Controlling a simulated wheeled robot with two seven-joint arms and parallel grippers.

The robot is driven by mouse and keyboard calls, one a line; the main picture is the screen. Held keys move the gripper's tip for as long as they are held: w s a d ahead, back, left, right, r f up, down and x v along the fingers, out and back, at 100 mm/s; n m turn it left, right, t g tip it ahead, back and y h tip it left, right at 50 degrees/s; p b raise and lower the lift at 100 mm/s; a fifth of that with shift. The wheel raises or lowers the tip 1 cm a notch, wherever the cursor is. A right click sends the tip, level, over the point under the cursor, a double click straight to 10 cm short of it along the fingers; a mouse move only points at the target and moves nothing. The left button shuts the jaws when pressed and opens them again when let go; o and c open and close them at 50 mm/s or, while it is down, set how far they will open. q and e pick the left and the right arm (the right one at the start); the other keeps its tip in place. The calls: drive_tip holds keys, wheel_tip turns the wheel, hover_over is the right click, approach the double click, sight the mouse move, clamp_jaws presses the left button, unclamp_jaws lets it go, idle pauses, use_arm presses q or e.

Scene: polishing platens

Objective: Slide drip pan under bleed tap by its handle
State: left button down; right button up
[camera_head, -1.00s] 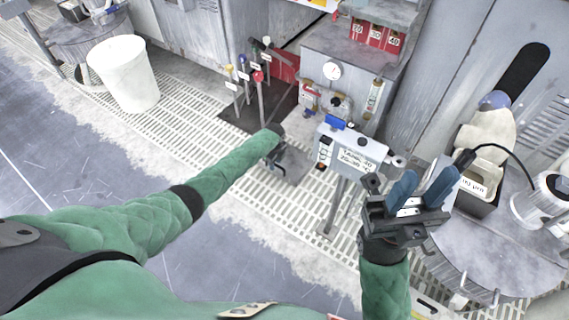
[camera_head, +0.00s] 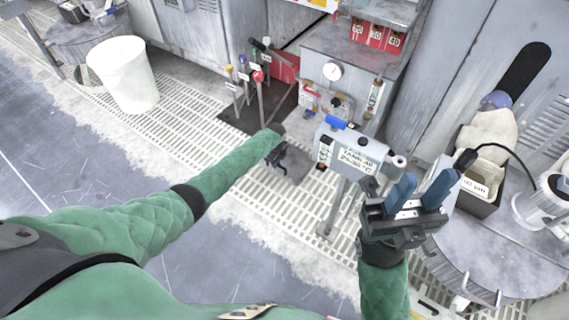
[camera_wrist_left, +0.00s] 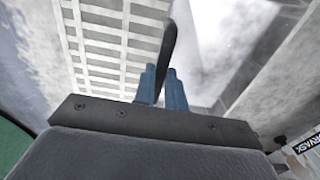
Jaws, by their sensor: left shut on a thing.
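My left gripper (camera_head: 279,156) is low over the floor grating in front of the grey cabinet. In the left wrist view its blue fingers (camera_wrist_left: 163,88) are shut on a dark upright bar, which looks like the drip pan's handle (camera_wrist_left: 170,42). I cannot clearly make out the bleed tap among the cabinet's front fittings (camera_head: 309,96). My right gripper (camera_head: 421,194) is open and empty at the right.
A label box on a post (camera_head: 352,150) stands right of my left gripper. Several colour-topped rods (camera_head: 243,75) stand behind it on a dark mat. A white bin (camera_head: 125,75) is far left. A round metal table (camera_head: 500,240) is at the right. Floor grating (camera_head: 180,130) on the left is clear.

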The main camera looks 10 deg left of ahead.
use_arm(q)
drive_tip(key=shift+w+d+b, duration=0.25)
drive_tip(key=shift+w+b, duration=0.25)
drive_tip(key=shift+w, duration=0.15)
drive_tip(key=shift+w+d+b, duration=0.25)
drive_tip(key=shift+w+b, duration=0.3)
drive_tip(key=shift+w, duration=0.15)
drive_tip(key=shift+w+d+b, duration=0.25)
drive_tip(key=shift+w+b, duration=0.25)
drive_tip(key=shift+w, duration=0.15)
drive_tip(key=shift+w+d+f+b, duration=0.1)
drive_tip(key=shift+w+d+b, duration=0.2)
drive_tip(key=shift+w+b, duration=0.55)
drive_tip(key=shift+w+d+f+b, duration=0.1)
drive_tip(key=shift+w+d+b, duration=0.2)
drive_tip(key=shift+w+b, duration=0.5)
drive_tip(key=shift+w+d+r+b, duration=0.15)
drive_tip(key=shift+w+d+b, duration=0.1)
drive_tip(key=shift+w+b, duration=0.45)
